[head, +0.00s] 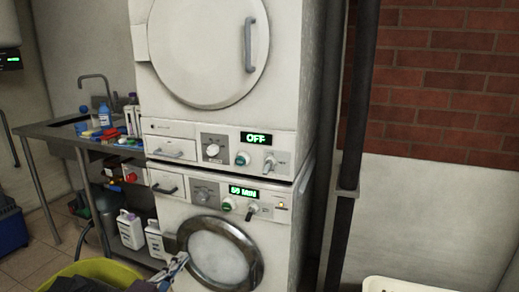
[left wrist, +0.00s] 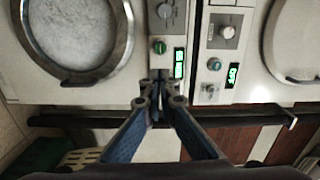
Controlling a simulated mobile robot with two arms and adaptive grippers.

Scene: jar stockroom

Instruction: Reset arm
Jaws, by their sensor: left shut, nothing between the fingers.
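My left gripper (head: 178,265) is at the bottom of the head view, in front of the left side of the lower machine's round door. In the left wrist view the gripper (left wrist: 159,82) has its fingertips together with nothing between them. Behind them is the control panel, seen turned sideways. The lower machine (head: 178,212) has a closed metal-rimmed door (head: 219,251) and a lit green display reading about 50 MIN (head: 243,192). The upper machine (head: 309,75) has a closed white door (head: 205,45) and a display reading OFF (head: 256,139). My right gripper is not in view.
A yellow-green tub (head: 112,270) with dark contents stands at the lower left. A metal sink counter (head: 45,130) holding bottles is at the left, with white jugs (head: 131,230) below. Dark vertical pipes (head: 350,140) run right of the machines. A white-rimmed container (head: 400,284) shows at the lower right.

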